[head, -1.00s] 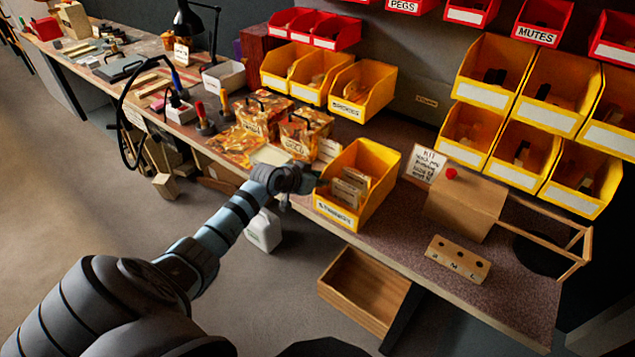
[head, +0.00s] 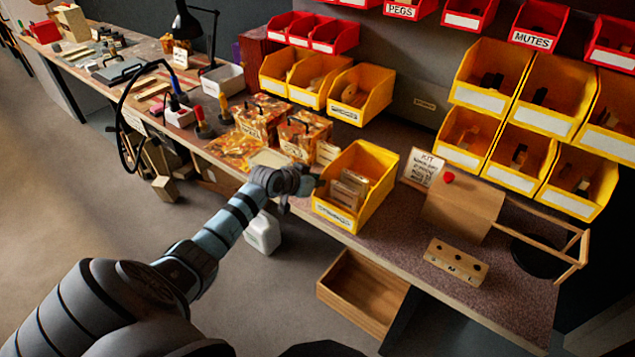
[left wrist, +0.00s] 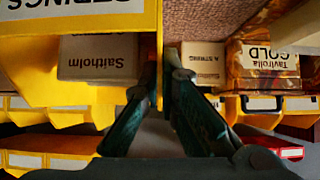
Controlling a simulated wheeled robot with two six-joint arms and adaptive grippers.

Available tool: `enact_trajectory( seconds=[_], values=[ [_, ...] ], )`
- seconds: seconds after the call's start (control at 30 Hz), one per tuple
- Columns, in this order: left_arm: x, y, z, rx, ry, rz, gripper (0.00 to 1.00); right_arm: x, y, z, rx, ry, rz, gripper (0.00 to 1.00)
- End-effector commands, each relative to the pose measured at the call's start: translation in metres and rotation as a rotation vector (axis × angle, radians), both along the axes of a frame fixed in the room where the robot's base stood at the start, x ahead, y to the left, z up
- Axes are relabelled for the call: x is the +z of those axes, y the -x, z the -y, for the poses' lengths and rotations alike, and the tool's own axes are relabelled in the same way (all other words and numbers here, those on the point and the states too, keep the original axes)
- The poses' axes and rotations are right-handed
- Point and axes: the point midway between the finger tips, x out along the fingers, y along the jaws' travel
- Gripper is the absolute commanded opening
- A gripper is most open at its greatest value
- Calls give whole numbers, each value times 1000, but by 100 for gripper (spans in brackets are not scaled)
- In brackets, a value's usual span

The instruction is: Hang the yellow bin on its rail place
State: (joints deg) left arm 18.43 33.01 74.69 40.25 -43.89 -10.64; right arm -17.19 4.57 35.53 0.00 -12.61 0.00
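The yellow bin (head: 379,200) stands on the bench, open side up, with boxes (head: 348,188) inside and a white label on its front. My left gripper (head: 314,184) is at its left side wall. In the left wrist view the two fingers (left wrist: 162,75) straddle that thin yellow wall (left wrist: 148,20), one on each side, and look closed on it. A box marked Saltholm shows inside the bin. A bare stretch of the back panel (head: 420,85) with a small yellow tag (head: 426,103) lies between two groups of hung yellow bins. My right gripper is not in view.
Hung yellow bins (head: 362,91) flank the bare stretch, with red bins (head: 405,10) above. Patterned boxes (head: 303,135) stand left of the bin. A kit card (head: 422,167), a wooden box (head: 463,208) and a holed block (head: 456,262) stand right. An open drawer (head: 362,293) is below.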

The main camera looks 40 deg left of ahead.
Motion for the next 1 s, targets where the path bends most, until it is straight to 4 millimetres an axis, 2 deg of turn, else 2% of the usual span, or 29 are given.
enact_trajectory(
  seconds=[0.03, 0.5, 0.87, 1.0],
  values=[
    [6, -1, 0, 0, 0, 3, 0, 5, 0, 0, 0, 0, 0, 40],
    [24, -1, 0, 0, 0, 3, 0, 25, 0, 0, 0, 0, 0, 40],
    [25, -1, 1, -2, 0, 4, 0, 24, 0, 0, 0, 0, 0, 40],
    [42, 0, 5, -27, -1, 6, 0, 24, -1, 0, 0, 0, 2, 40]
  ],
)
